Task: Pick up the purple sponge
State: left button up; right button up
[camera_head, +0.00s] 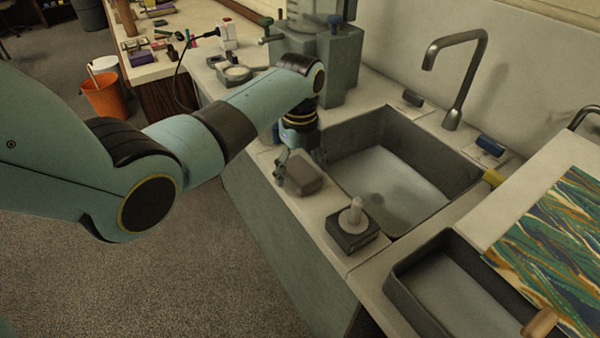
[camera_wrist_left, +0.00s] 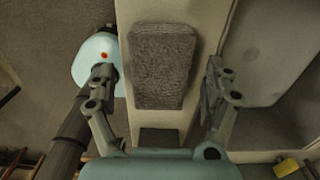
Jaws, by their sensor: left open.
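A rough, sponge-like block (camera_head: 306,174) lies on the narrow counter strip in front of the sink. It looks grey-brown rather than clearly purple, and grey in the left wrist view (camera_wrist_left: 163,65). My left gripper (camera_head: 300,162) is open just above and behind this block. In the left wrist view its fingers (camera_wrist_left: 160,88) stand apart, one to each side of the block, with nothing held. I cannot tell the exact height of the fingers above it. A small purple item (camera_head: 141,58) lies on the far bench. My right gripper does not show.
The sink (camera_head: 345,135) lies right of the strip, with a tap (camera_head: 455,100) behind. A dark block with a knob (camera_head: 352,230) stands nearer. A blue block (camera_head: 490,146) sits past the sink. A tray (camera_head: 398,280) and patterned sheet (camera_head: 555,245) are at right.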

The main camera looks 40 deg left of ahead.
pick_arm(q)
jog(key=shift+f, duration=0.35)
jog(key=c, duration=0.9)
jog(key=shift+o, duration=0.2)
jog(key=shift+r, duration=0.1)
